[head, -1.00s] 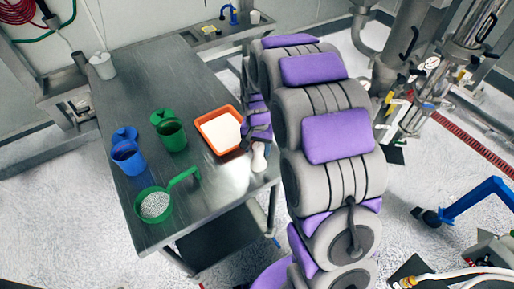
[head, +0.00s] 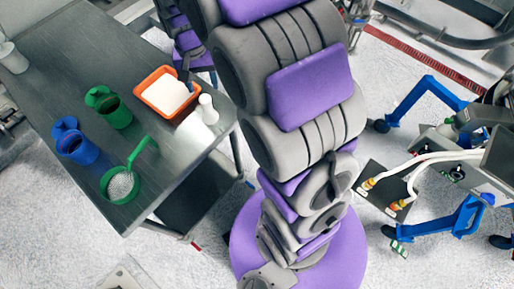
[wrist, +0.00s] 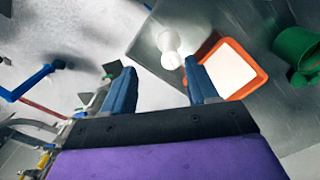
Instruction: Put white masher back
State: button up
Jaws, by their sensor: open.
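The white masher (head: 207,109) stands on the metal table near its right edge, just right of the orange tray (head: 139,91). The wrist view shows the masher (wrist: 169,48) beyond and between my fingertips, with the orange tray (wrist: 262,76) to its right. The tray holds a white fill, whose nature I cannot tell. My gripper (wrist: 160,66) is open and empty, with blue fingers apart. No contact with the masher shows.
A green cup (head: 115,112), a blue cup (head: 78,146) and a green handled sieve (head: 142,148) with pale grains stand on the table (head: 60,75). A blue-legged frame (head: 420,96) with hoses stands at the right. Open floor lies in front of the table.

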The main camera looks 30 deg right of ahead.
jog(key=s+r+n, duration=0.2)
jog(key=s, duration=1.3)
jog(key=s+r+n+g, duration=0.1)
jog(key=s+r+n, duration=0.1)
jog(key=s, duration=1.3)
jog(key=shift+n, duration=0.4)
